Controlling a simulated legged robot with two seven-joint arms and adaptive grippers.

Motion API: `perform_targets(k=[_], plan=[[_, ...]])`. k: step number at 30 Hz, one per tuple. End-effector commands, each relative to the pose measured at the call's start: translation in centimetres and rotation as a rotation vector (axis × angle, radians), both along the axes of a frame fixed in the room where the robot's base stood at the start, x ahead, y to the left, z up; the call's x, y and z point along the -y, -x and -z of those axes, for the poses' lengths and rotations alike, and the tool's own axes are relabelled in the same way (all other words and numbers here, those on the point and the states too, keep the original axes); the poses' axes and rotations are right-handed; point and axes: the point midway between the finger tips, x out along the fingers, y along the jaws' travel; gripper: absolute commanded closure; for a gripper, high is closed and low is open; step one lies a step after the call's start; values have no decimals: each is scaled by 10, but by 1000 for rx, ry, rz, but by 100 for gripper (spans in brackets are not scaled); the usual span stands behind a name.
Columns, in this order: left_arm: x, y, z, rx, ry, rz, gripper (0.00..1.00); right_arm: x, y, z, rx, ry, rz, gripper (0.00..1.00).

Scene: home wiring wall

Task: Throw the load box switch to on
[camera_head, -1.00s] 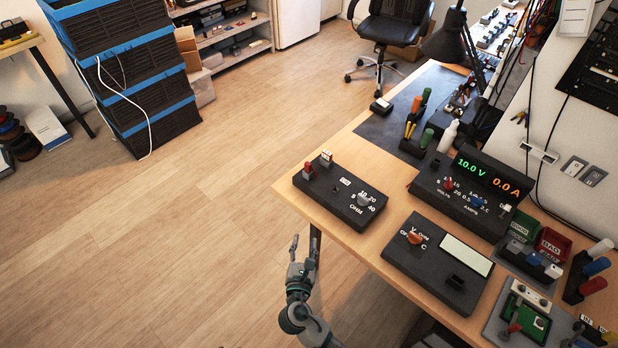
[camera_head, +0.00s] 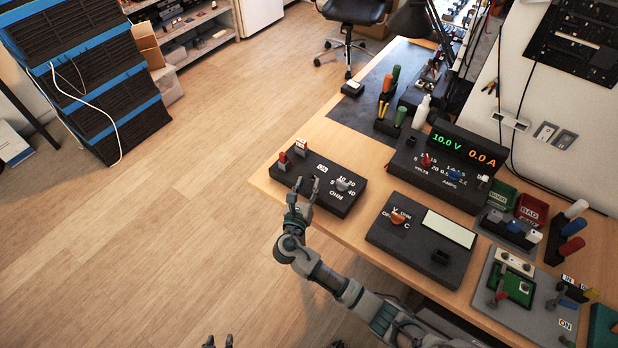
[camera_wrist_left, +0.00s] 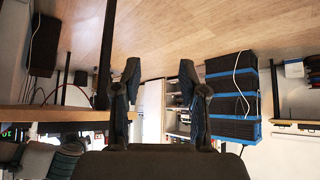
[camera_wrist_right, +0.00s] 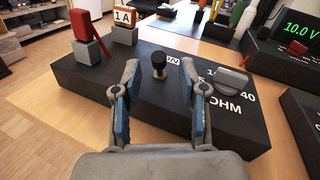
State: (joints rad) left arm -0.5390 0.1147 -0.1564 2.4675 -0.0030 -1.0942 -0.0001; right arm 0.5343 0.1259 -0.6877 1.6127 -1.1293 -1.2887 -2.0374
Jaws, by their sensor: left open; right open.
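The load box (camera_head: 340,171) is a black box with an OHM dial at the table's left edge; it fills the right wrist view (camera_wrist_right: 95,78). Its switch (camera_wrist_right: 159,64) is a short black toggle beside an ON label, standing about upright; its position is unclear. My right gripper (camera_head: 306,186) is over the box's front part, open and empty. In the right wrist view, its fingertips (camera_wrist_right: 160,74) lie either side of the toggle in the picture; contact cannot be told. My left gripper (camera_head: 218,341) is open and empty at the bottom edge, away from the table.
On the box stand a red lever post (camera_wrist_right: 88,35), a 1A block (camera_wrist_right: 124,24) and a grey dial knob (camera_wrist_right: 231,80). A meter (camera_head: 420,240) and a power supply (camera_head: 437,170) reading 10.0 V, 0.0 A sit to the right.

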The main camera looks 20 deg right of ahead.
Motion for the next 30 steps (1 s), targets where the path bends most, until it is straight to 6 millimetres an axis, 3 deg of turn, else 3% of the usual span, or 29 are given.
perform_targets(k=[6,17,22,30], plan=[[7,-19,-8,113,28,5,58,13,-22,1,0,0,-1,58],[8,-23,-12,139,34,7,58,16,-27,-1,0,-1,-2,58],[8,-24,-11,137,34,7,58,15,-27,0,0,-1,-2,100],[8,-24,-11,132,34,6,58,15,-27,-1,-1,-3,-3,100]])
